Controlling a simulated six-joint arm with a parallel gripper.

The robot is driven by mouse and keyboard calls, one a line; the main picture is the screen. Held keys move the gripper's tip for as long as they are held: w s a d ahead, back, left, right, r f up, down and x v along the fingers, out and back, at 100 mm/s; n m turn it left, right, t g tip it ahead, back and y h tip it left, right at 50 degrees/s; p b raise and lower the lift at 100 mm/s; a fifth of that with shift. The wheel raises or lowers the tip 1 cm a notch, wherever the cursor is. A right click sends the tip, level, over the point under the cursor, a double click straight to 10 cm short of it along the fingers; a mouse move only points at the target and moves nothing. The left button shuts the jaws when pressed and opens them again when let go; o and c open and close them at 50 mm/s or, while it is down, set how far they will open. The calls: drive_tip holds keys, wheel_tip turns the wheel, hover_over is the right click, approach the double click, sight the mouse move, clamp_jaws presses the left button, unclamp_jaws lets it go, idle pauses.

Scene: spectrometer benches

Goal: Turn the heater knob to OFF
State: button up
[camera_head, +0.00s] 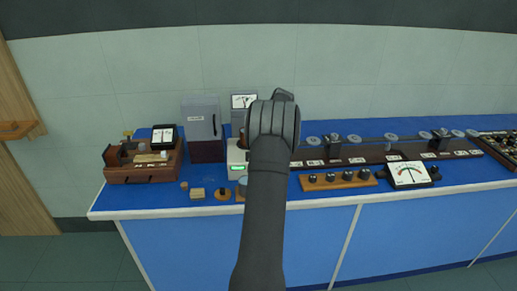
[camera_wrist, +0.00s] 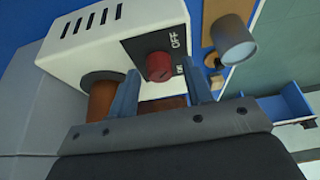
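The red heater knob (camera_wrist: 159,66) sits on a black panel (camera_wrist: 142,45) of the white heater box (camera_wrist: 75,40) in the wrist view. "OFF" is printed on the panel, and a smaller label near the knob is hard to read. My gripper (camera_wrist: 161,78) is open, with one blue-grey finger on each side of the knob; whether they touch it I cannot tell. In the head view a white box (camera_head: 236,156), likely the heater, shows beside my arm. My forearm and wrist hide the fingers and the knob there.
A grey cylinder (camera_wrist: 235,40) stands close to the heater panel. On the blue bench (camera_head: 150,205), a grey cabinet (camera_head: 201,118) and a wooden instrument (camera_head: 140,172) stand left. A rail of lenses (camera_head: 380,155), a knob board (camera_head: 338,180) and a meter (camera_head: 408,174) stand right.

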drive_tip(key=shift+r, duration=0.15)
drive_tip(key=v, duration=1.7)
drive_tip(key=shift+d, duration=0.1)
drive_tip(key=x, duration=1.7)
